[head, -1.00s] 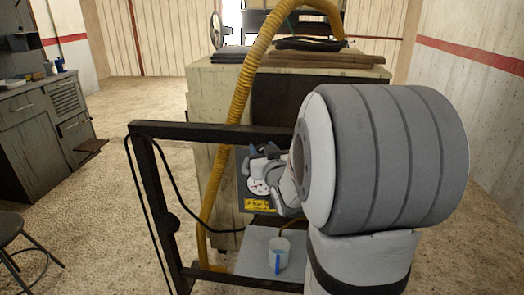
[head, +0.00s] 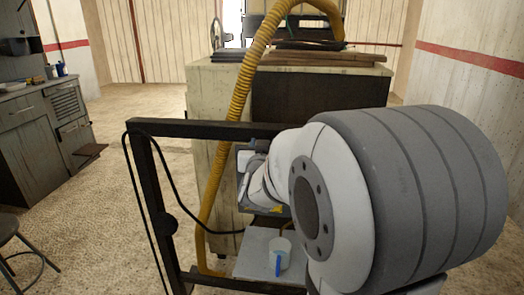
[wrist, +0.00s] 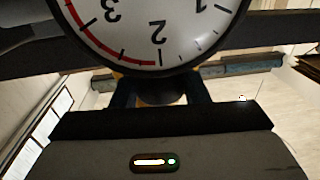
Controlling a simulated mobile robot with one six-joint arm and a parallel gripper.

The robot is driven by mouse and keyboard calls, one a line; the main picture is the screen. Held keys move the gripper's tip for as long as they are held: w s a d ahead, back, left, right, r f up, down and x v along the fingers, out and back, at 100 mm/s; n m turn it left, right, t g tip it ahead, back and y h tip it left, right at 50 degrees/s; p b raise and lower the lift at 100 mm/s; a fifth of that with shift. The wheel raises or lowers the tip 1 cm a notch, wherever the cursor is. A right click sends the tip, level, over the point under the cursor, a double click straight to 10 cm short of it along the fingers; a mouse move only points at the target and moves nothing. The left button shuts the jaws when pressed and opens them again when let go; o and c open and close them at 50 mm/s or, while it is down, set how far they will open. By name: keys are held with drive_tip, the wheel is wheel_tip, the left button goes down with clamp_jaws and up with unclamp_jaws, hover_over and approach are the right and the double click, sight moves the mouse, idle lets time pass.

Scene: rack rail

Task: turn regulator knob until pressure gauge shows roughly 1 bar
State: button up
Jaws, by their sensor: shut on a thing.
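The pressure gauge (wrist: 185,30) fills the top of the wrist view, its white dial upside down and cut off by the frame edge. The numbers 1, 2 and 3 and a red arc between 2 and beyond 3 show; I see no needle on the visible part. Below the dial, the regulator knob (wrist: 160,90), dark with a yellowish edge, sits between the fingers of my gripper (wrist: 161,97), which is shut on it. In the head view my own arm hides the gauge and knob.
A dark metal frame (head: 205,129) carries the regulator panel, and a black cable hangs at its left. A cup with a blue handle (head: 281,245) stands on a pale shelf (head: 252,262) below. A yellow hose (head: 232,120) runs behind the frame.

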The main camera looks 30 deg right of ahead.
drive_tip(key=m+g+h+p, duration=0.2)
drive_tip(key=h, duration=0.1)
drive_tip(key=shift+w+a+r, duration=0.1)
drive_tip(key=shift+a, duration=0.05)
drive_tip(key=shift+m+g+h+p, duration=1.05)
drive_tip(key=shift+m+g+h, duration=0.15)
drive_tip(key=shift+m+g, duration=0.4)
drive_tip(key=o, duration=1)
drive_tip(key=shift+h, duration=0.3)
drive_tip(key=shift+c, duration=0.2)
drive_tip(key=v, duration=0.7)
drive_tip(key=shift+s+a+p, duration=0.25)
drive_tip(key=shift+a+p, duration=0.05)
